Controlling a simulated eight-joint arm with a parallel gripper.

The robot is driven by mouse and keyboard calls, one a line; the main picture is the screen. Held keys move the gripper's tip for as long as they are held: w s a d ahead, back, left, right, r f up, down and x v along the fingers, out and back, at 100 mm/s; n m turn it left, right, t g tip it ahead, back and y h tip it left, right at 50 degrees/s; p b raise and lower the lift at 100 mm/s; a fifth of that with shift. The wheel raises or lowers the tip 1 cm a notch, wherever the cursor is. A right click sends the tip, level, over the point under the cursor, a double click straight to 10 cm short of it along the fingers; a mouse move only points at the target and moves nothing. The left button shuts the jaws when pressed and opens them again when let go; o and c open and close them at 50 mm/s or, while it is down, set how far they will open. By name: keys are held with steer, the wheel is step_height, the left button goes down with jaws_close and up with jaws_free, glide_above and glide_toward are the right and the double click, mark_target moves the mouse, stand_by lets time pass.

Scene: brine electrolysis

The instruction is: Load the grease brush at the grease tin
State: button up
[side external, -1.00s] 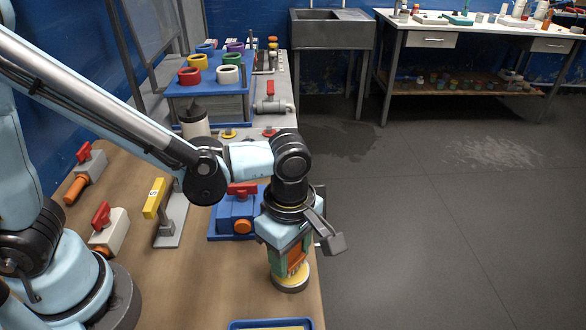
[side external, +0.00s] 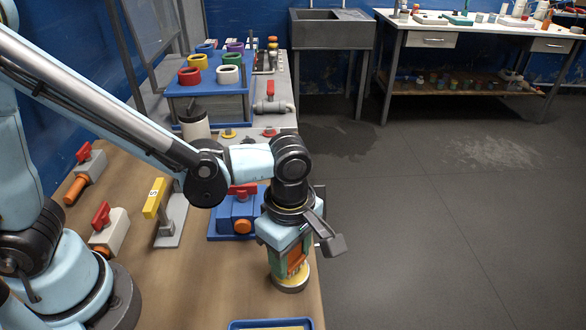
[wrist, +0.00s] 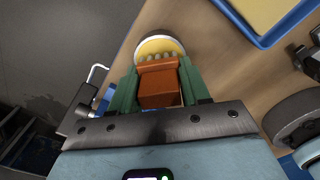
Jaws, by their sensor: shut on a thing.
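The grease brush (wrist: 159,82) has an orange handle block and a row of pale bristles. My gripper (wrist: 157,92) is shut on its handle between two green fingers. The grease tin (side external: 291,286) is a short round tin with yellow grease, near the front right edge of the wooden bench. In the wrist view, the tin (wrist: 141,42) shows its pale rim and yellow inside, with the bristles over or in the grease. I cannot tell how deep the bristles sit. In the side view, my gripper (side external: 290,264) points down directly above the tin and hides part of it.
A blue tray (side external: 268,325) with a yellow inside lies in front of the tin. A blue valve block (side external: 235,215) with a red handle stands behind my gripper. A yellow-topped stand (side external: 155,198) is to the left. The bench's right edge is close to the tin.

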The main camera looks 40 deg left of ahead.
steer(key=shift+f, duration=0.45)
stand_by(1.2)
steer(key=shift+r, duration=3.55)
steer(key=shift+w+a, duration=0.1)
